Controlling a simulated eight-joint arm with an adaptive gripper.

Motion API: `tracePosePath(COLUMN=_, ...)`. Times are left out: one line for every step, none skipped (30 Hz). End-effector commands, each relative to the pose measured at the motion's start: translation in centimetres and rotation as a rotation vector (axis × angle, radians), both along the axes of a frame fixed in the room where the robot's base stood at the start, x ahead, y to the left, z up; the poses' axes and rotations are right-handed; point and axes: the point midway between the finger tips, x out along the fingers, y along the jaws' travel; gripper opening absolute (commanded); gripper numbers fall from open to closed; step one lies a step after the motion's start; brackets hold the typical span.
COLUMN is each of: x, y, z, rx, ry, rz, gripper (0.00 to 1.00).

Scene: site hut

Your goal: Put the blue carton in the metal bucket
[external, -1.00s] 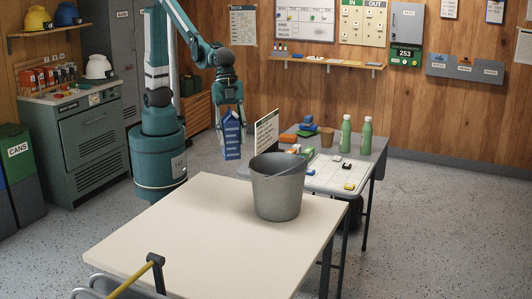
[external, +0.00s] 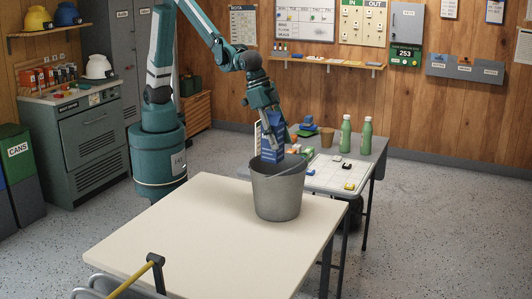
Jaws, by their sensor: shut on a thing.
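The metal bucket (external: 277,194) stands upright at the far right corner of the cream table. My gripper (external: 270,126) is above the bucket's far rim, pointing down and slightly tilted. It is shut on the blue carton (external: 270,148), which hangs below the fingers at a slight tilt. The carton's lower end is at the bucket's mouth. From this view I cannot tell how far it is inside the rim.
The cream table (external: 190,235) is bare apart from the bucket. Behind it, a grey table (external: 375,148) carries two green bottles (external: 345,134), a brown cup (external: 327,138), a white board with small blocks (external: 335,173) and an upright sign, now mostly hidden by my gripper and the carton.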

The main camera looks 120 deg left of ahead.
Motion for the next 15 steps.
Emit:
tracePosePath(x=0.6, y=0.2, z=0.1, rx=0.001, ry=0.0, rz=0.022, gripper=0.09)
tracePosePath(x=0.9, y=0.3, z=0.1, rx=0.0, ry=0.0, rz=0.038, gripper=0.09)
tracePosePath(x=1.3, y=0.5, z=0.1, rx=0.0, ry=0.001, rz=0.055, gripper=0.09)
tracePosePath(x=1.6, y=0.6, z=0.1, rx=0.0, ry=0.001, rz=0.07, gripper=0.09)
tracePosePath(x=1.9, y=0.7, z=0.1, rx=0.001, ry=0.001, rz=0.082, gripper=0.09)
tracePosePath(x=2.3, y=0.9, z=0.1, rx=0.001, ry=0.001, rz=0.101, gripper=0.09)
tracePosePath(x=2.1, y=0.8, z=-0.6, rx=0.0, ry=0.001, rz=0.097, gripper=0.09)
tracePosePath(x=2.1, y=0.8, z=-1.1, rx=0.0, ry=0.001, rz=0.096, gripper=0.09)
tracePosePath(x=2.1, y=0.8, z=-1.6, rx=0.0, ry=0.001, rz=0.095, gripper=0.09)
tracePosePath(x=2.1, y=0.8, z=-2.0, rx=0.0, ry=0.001, rz=0.095, gripper=0.09)
tracePosePath(x=2.0, y=0.8, z=-2.5, rx=0.0, ry=0.001, rz=0.095, gripper=0.09)
tracePosePath(x=2.0, y=0.8, z=-3.0, rx=0.0, ry=0.001, rz=0.095, gripper=0.09)
tracePosePath(x=2.1, y=0.8, z=-3.5, rx=0.0, ry=0.001, rz=0.094, gripper=0.09)
tracePosePath(x=2.1, y=0.8, z=-4.1, rx=0.0, ry=0.001, rz=0.094, gripper=0.09)
tracePosePath(x=2.1, y=0.8, z=-4.7, rx=0.0, ry=0.001, rz=0.094, gripper=0.09)
